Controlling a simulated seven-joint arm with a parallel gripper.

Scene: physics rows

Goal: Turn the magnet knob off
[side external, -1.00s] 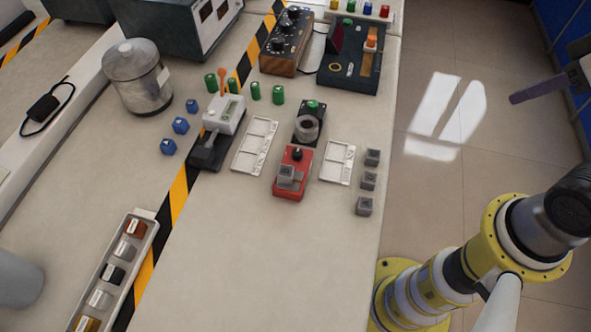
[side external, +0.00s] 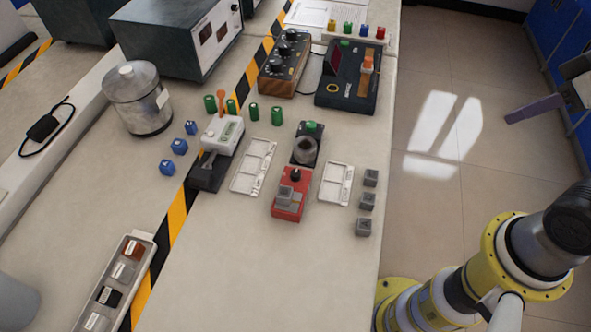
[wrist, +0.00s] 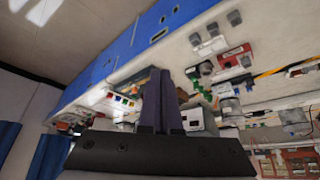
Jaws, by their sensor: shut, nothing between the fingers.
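A red box (side external: 289,206) stands on the bench with a black knob (side external: 295,175) near its back end and a small grey block (side external: 286,194) on top. I take this knob to be the magnet knob, but its label and setting are too small to read. The red box also shows in the wrist view (wrist: 234,54). My gripper (side external: 512,117) is at the right edge of the side view, over the floor and well away from the knob. Its purple fingers (wrist: 163,74) are together and empty in the wrist view.
A black unit with a metal cylinder (side external: 305,150) stands right behind the red box. White trays (side external: 252,168) (side external: 336,184) flank it. Grey cubes (side external: 367,201) lie to the right, near the bench edge. A white device (side external: 222,135) and green cylinders (side external: 253,111) stand left and behind.

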